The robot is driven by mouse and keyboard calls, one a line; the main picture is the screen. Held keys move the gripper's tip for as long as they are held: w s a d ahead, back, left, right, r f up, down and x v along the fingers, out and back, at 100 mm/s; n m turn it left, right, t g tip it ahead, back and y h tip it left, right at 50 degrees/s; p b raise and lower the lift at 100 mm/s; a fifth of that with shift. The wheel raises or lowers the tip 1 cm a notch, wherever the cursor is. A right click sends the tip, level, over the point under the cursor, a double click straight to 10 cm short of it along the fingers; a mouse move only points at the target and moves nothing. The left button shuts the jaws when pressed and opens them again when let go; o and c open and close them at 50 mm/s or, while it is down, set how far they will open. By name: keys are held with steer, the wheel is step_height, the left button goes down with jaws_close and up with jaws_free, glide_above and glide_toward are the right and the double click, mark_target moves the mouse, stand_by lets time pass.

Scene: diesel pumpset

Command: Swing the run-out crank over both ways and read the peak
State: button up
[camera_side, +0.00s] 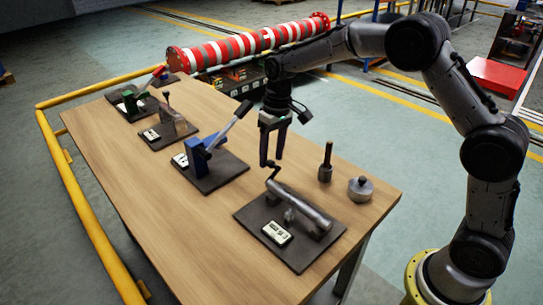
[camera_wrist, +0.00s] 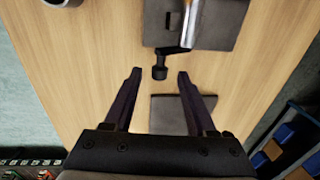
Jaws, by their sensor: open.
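The run-out fixture has a dark base plate (camera_side: 262,246) at the near end of the table, with a grey shaft (camera_side: 306,207) lying across it. Its crank (camera_side: 272,181) rises at the shaft's left end. A white readout (camera_side: 277,233) sits on the plate; its digits are too small to read. My gripper (camera_side: 272,162) points down, open, just above the crank's upper end. In the wrist view, the crank's dark knob (camera_wrist: 160,73) appears between the spread fingertips of my gripper (camera_wrist: 158,76), with clear space on both sides. I cannot tell the height gap.
A blue lever fixture (camera_side: 198,156) stands farther along the table, with more lever fixtures beyond. A dark upright pin (camera_side: 326,163) and a knobbed metal disc (camera_side: 361,189) stand right of the crank. A yellow rail (camera_side: 85,205) runs along the left. Bare wood lies at front left.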

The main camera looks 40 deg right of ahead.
steer(key=shift+f, duration=0.45)
steer(key=shift+c, duration=0.2)
jaws_close()
steer(key=shift+d+f+y, duration=0.45)
steer(key=shift+y, duration=0.65)
steer(key=shift+d+f+y, duration=0.15)
steer(key=shift+f+y, duration=0.15)
steer(key=shift+y, duration=0.35)
steer(key=shift+d+f+y, duration=0.1)
steer(key=shift+f+y, duration=0.15)
steer(key=shift+y, duration=0.4)
